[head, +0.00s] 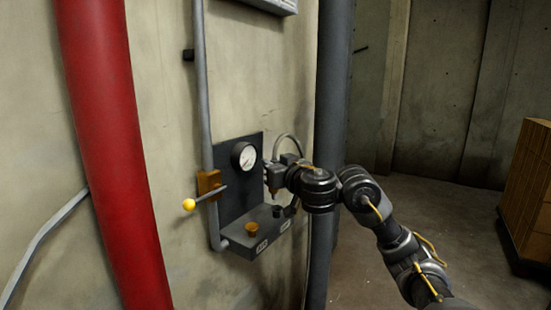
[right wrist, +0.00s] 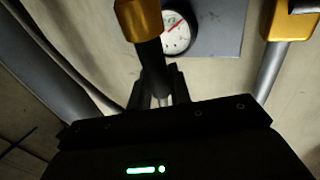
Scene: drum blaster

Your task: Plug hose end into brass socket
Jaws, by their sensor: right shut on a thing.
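My right gripper (head: 270,180) is shut on the hose end, in front of the panel just right of the gauge. In the right wrist view the hose end shows as a brass tip (right wrist: 138,18) on a black body (right wrist: 152,60) between the fingers. The hose (head: 288,137) loops up behind the gripper. The brass socket (head: 251,229) sits on the grey shelf (head: 243,241) of the panel, lower and to the left of the gripper, apart from the hose end. My left gripper is not in view.
A round gauge (head: 244,156) is on the panel. A brass valve (head: 209,184) with a yellow-knobbed lever (head: 189,204) stands at its left. A dark fitting (head: 278,211) is on the shelf's right part. A dark vertical pipe (head: 330,120) and a red pipe (head: 110,150) flank the panel.

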